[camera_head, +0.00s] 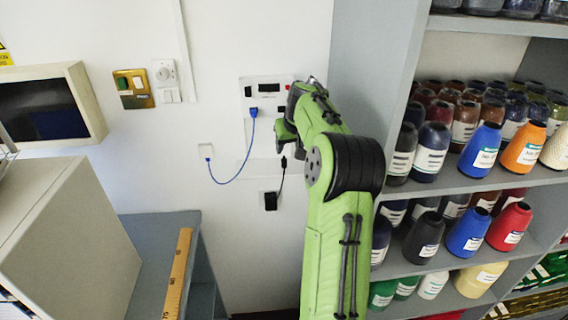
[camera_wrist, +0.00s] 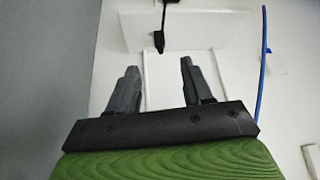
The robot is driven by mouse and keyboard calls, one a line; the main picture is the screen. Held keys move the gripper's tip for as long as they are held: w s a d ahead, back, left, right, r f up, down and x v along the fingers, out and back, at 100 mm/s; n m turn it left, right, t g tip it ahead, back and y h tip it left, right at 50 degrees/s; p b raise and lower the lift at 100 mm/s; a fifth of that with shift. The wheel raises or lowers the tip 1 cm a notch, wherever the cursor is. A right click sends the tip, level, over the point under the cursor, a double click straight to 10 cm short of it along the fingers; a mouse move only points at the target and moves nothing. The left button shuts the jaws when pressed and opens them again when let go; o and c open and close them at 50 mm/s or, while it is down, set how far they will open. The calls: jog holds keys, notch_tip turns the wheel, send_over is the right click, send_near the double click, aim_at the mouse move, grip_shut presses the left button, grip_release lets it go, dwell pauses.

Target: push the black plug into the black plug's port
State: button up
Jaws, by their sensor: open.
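The black plug (camera_head: 283,162) hangs by the wall below the white port panel (camera_head: 254,81), with a thin dark cable running down to a black box (camera_head: 270,201). In the wrist view the black plug (camera_wrist: 158,41) shows just beyond the gap between my fingertips, its cable leaving at the top edge. My gripper (camera_head: 284,139) is at the wall just above the plug. In the wrist view my gripper (camera_wrist: 160,66) is open and empty, a finger on each side. Dark openings show on the panel; my arm hides part of it, and I cannot tell which is the black plug's port.
A blue plug (camera_head: 254,113) sits in the panel, its blue cable (camera_head: 244,165) looping to a small wall outlet (camera_head: 206,151). A shelf of thread cones (camera_head: 430,150) stands close on the right. A grey cabinet (camera_head: 160,222) with a wooden ruler (camera_head: 178,270) is at lower left.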

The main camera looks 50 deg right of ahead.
aim_at(284, 159)
jog(key=shift+x, duration=1.7)
jog(key=p+x, duration=0.1)
jog(key=x, duration=0.4)
jog(key=shift+w+f, duration=0.1)
jog(key=shift+f, duration=0.05)
jog(key=shift+a, duration=0.1)
jog(key=shift+c, duration=0.5)
grip_shut()
